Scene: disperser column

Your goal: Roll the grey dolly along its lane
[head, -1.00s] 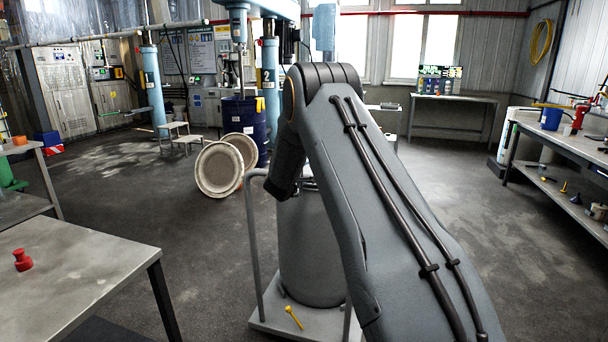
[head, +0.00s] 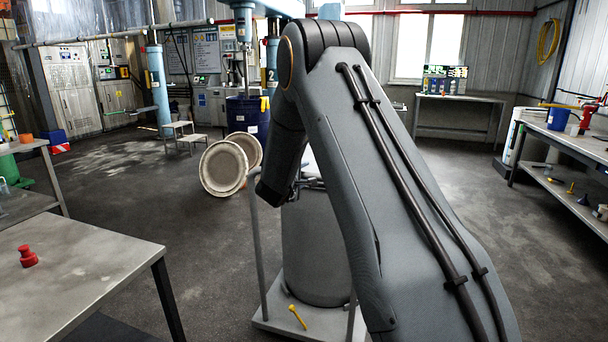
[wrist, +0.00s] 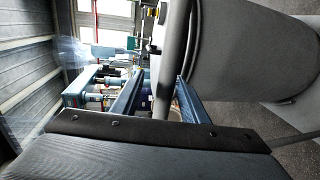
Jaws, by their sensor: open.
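The grey dolly (head: 268,318) stands on the floor in the middle of the head view, with a grey drum (head: 312,255) on its flat base. Its upright tube handle (head: 258,235) rises at the left of the drum. My arm covers the right part of the dolly and hides my gripper in the head view. In the wrist view my gripper (wrist: 160,80) is open, its two blue fingers apart. A grey bar (wrist: 174,55), seemingly the dolly's handle, shows between the fingers. I cannot tell whether it touches them. The drum also shows in the wrist view (wrist: 245,50).
A yellow tool (head: 298,317) lies on the dolly's base. A metal table (head: 75,275) with a red object (head: 28,257) is at the near left. Two pale round lids (head: 223,168) and a blue drum (head: 247,115) stand beyond. A workbench (head: 560,140) is at right. Floor between is open.

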